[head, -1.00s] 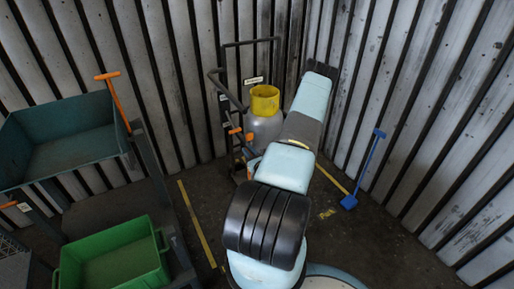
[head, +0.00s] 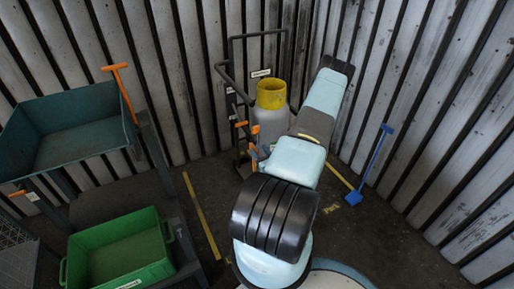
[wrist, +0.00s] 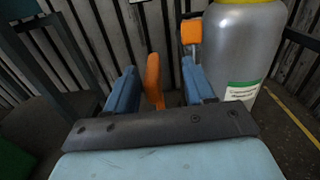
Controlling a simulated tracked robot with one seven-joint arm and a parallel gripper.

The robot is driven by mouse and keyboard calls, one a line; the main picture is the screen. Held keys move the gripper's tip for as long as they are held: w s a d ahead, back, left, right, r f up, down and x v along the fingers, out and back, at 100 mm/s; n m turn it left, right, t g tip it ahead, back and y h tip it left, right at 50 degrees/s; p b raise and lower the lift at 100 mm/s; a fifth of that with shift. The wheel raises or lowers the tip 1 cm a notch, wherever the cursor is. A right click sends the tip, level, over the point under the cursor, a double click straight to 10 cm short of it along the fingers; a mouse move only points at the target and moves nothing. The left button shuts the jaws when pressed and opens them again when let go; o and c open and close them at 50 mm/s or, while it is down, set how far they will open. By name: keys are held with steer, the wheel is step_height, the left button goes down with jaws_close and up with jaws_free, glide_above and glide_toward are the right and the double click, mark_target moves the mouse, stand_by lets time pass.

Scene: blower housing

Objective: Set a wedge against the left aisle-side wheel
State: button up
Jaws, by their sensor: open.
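My gripper (wrist: 158,68) is open in the wrist view, with its two blue fingers apart. An upright orange piece (wrist: 153,82) shows between them, with no clear contact on either finger. I cannot tell whether it is a wedge or a handle. A second orange piece (wrist: 191,31) is just beyond the right finger, beside the grey gas cylinder (wrist: 232,45). In the head view, orange pieces (head: 240,125) show on the dark trolley frame (head: 231,80) left of the yellow-collared cylinder. My arm mostly hides my gripper there. No wheel is clearly visible.
A teal bin (head: 75,145) sits on a rack at left, with a green crate (head: 120,255) lower down. A blue shovel (head: 372,165) leans on the right wall. Yellow floor lines (head: 202,215) run nearby.

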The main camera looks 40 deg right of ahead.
steer(key=v, duration=0.9)
steer(key=shift+a, duration=0.2)
steer(key=shift+w, duration=0.1)
steer(key=w+a+r+n+g+y, duration=0.1)
steer(key=w+a+r+n+y, duration=0.2)
steer(key=a+r+n+y, duration=0.4)
steer(key=w+a+r+n+g+y, duration=0.2)
steer(key=w+a+r+n+y, duration=0.15)
steer(key=r, duration=0.45)
steer(key=w+a+r+n+g+y, duration=0.1)
steer(key=w+a+r+n+y, duration=0.25)
steer(key=r+n+y, duration=0.35)
steer(key=s+a+r+n+g+h, duration=0.2)
steer(key=s+a+r+n+g, duration=0.45)
steer(key=a+r, duration=0.25)
steer(key=s+a+r+n+g+h, duration=0.3)
steer(key=s+a+r+n+g, duration=0.2)
steer(key=a+r+n+g, duration=0.3)
steer(key=s+a+r+n+t+h, duration=0.1)
steer(key=s+r+n+t+h, duration=0.5)
steer(key=r, duration=0.8)
steer(key=s+h, duration=0.2)
steer(key=s, duration=0.1)
steer(key=shift+s, duration=0.4)
